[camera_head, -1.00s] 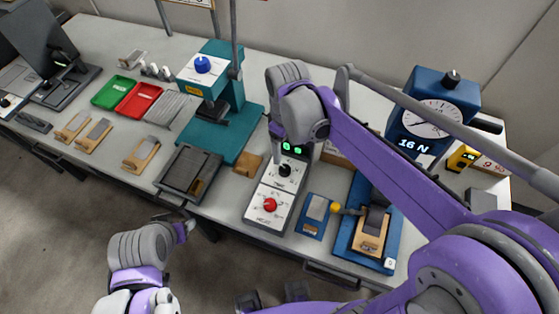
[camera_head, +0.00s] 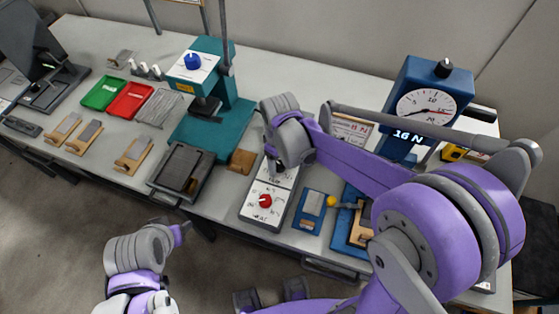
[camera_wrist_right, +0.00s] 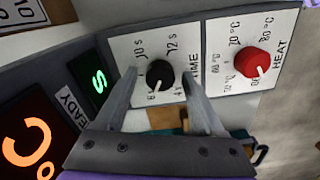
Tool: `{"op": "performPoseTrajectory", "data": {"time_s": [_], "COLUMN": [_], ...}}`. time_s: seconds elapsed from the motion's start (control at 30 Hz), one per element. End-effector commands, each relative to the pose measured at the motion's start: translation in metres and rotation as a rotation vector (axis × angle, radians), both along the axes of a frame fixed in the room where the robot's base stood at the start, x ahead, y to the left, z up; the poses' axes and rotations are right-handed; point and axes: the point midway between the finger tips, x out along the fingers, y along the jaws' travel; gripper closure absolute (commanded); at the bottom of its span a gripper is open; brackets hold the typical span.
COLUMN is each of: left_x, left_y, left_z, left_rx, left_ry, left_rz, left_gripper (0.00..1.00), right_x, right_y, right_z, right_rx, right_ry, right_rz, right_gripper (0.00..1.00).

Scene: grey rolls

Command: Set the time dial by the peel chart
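The black TIME dial (camera_wrist_right: 160,75) sits on a white panel in the right wrist view, with marks such as 4, 6, 10 s and 12 s around it. My right gripper (camera_wrist_right: 160,88) is open, one finger on each side of the dial, with gaps showing. In the head view my right wrist hides the dial. A printed card (camera_head: 352,130), possibly the peel chart, stands behind my right arm, too small to read. My left gripper (camera_head: 182,234) hangs off the table's front; its fingers are unclear.
The red HEAT dial (camera_wrist_right: 256,62) is beside the TIME dial; it also shows in the head view (camera_head: 265,201). A blue force gauge (camera_head: 428,100) stands behind right. A teal press (camera_head: 212,125) stands left.

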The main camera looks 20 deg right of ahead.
Motion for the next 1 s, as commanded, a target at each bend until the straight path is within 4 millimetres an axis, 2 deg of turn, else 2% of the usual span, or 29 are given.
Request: {"op": "performPoseTrajectory", "data": {"time_s": [0.03,0.07,0.37,0.77,1.0], "left_x": [0.0,0.0,0.0,-0.0009,-0.0029], "left_y": [0.0,0.0,0.0,0.0,0.0], "left_z": [0.0,0.0,0.0,-0.0027,-0.0092], "left_rx": [0.0,0.0,0.0,0.0,0.0], "left_ry": [0.0,0.0,0.0,0.002,0.005], "left_rz": [0.0,0.0,0.0,0.0,0.0], "left_gripper": [0.41,0.41,0.41,0.41,0.41], "right_x": [0.0,-0.0001,-0.0001,-0.0003,-0.0004], "right_y": [0.0,0.0001,0.0,0.0,-0.0001], "right_z": [0.0001,0.0001,0.0002,-0.0002,-0.0006], "right_rx": [0.0,0.0,0.0,0.0,-0.001], "right_ry": [0.0,0.0,0.0,0.0,0.001], "right_rz": [0.0,0.0,0.0,-0.049,-0.201], "right_gripper": [0.4,0.45,0.99,1.0,1.0]}}
